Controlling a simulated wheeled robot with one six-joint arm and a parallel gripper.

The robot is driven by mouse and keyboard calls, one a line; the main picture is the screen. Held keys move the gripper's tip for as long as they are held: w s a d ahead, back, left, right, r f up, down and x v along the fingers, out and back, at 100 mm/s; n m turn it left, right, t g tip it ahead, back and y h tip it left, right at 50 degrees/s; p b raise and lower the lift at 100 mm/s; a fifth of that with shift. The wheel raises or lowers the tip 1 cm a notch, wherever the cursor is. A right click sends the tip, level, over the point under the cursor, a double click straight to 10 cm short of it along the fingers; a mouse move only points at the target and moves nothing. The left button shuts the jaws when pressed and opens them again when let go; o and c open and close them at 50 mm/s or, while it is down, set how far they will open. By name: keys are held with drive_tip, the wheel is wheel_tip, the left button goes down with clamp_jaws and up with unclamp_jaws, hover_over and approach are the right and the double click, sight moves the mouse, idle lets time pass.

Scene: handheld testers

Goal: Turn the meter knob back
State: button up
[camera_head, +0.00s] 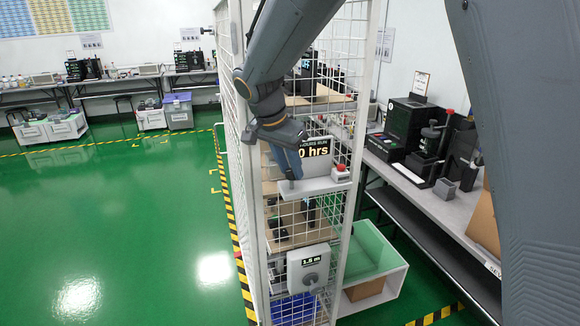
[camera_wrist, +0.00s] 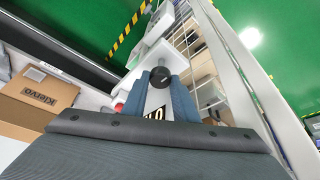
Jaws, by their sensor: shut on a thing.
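The knob's base is hidden. A lower meter box (camera_head: 292,265) reads "1.5 m" and has a grey knob (camera_head: 310,279), apart from my gripper.
A red button (camera_head: 340,168) is on the right of the upper meter. The mesh cage has shelves with dark devices behind the wires. A bench (camera_head: 436,203) with black equipment stands to the right. A white open bin (camera_head: 390,285) is low beside the cage. Green floor at left is free.

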drive_tip(key=shift+n, duration=0.4)
drive_tip(key=shift+d+r+n+t+y, duration=0.1)
drive_tip(key=shift+n+t+y, duration=0.3)
drive_tip(key=shift+n, duration=0.6)
drive_tip(key=n+y, duration=0.1)
drive_tip(key=n, duration=0.1)
drive_tip(key=shift+d+r+n+p, duration=0.1)
drive_tip(key=shift+n+p, duration=0.2)
drive_tip(key=shift+n, duration=0.1)
drive_tip(key=n+y+p, duration=0.1)
drive_tip(key=n+p, duration=0.1)
drive_tip(key=n, duration=0.1)
drive_tip(key=shift+d, duration=0.1)
drive_tip(key=n+y, duration=0.1)
drive_tip(key=n, duration=0.1)
drive_tip(key=shift+w+n, duration=0.1)
drive_tip(key=shift+n, duration=0.2)
drive_tip(key=n+y+b, duration=0.1)
drive_tip(key=n, duration=0.1)
drive_tip(key=n+b, duration=0.2)
drive_tip(key=shift+w+d+f+y, duration=0.15)
drive_tip(key=shift+f+y, duration=0.05)
drive_tip(key=shift+y, duration=0.2)
drive_tip(key=n+g+b, duration=0.1)
drive_tip(key=n+b, duration=0.1)
drive_tip(key=b, duration=0.1)
drive_tip(key=shift+r+y, duration=0.1)
drive_tip(key=shift+y, duration=0.2)
drive_tip(key=shift+n, duration=0.5)
